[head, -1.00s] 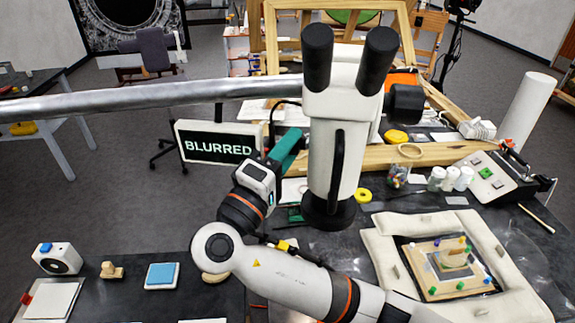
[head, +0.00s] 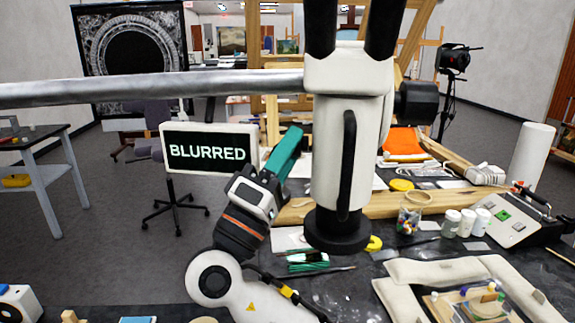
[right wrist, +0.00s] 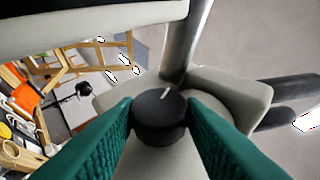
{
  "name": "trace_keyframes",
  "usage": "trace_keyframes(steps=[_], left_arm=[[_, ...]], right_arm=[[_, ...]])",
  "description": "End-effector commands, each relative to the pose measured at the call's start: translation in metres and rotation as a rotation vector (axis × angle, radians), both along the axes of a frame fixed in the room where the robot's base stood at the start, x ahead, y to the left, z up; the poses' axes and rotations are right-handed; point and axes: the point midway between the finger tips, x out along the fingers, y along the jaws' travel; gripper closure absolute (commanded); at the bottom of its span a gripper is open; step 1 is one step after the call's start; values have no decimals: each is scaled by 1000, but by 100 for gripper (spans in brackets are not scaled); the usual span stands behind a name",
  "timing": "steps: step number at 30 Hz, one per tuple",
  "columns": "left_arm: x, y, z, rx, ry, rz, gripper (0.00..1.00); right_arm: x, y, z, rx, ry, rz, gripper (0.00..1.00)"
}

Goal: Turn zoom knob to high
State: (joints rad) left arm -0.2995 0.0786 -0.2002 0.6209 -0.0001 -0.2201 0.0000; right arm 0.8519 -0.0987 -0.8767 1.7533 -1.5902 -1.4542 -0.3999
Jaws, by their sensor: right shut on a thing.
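The zoom knob (right wrist: 159,116) is a black round knob with a white pointer line on the microscope's pale side, seen in the right wrist view. The pointer tilts slightly right of straight up. My right gripper (right wrist: 160,125) has its two green fingers on either side of the knob and is shut on it. In the head view the white microscope (head: 343,150) stands in the middle, and my right gripper (head: 290,145) reaches up to its left side, which hides the knob there. A display (head: 209,148) beside it reads "BLURRED". My left gripper is not in view.
A metal boom (head: 150,88) runs left from the microscope. A padded support (head: 440,270) holding a small framed piece lies at the lower right. Jars (head: 467,222) and a control box (head: 520,222) stand behind it.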

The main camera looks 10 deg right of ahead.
Motion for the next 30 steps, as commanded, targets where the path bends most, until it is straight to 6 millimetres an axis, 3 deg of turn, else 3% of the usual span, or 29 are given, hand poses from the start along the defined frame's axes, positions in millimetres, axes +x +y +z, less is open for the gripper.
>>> trace_keyframes(steps=[10,11,14,23,30], left_arm=[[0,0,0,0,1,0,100],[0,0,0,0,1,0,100],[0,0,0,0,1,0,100],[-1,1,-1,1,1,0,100],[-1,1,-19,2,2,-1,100]], right_arm=[[0,0,1,1,-2,2,87],[0,0,1,1,-2,2,59],[0,0,1,1,-2,1,43],[-1,1,-1,0,-2,2,43],[-18,19,-25,1,0,5,43]])
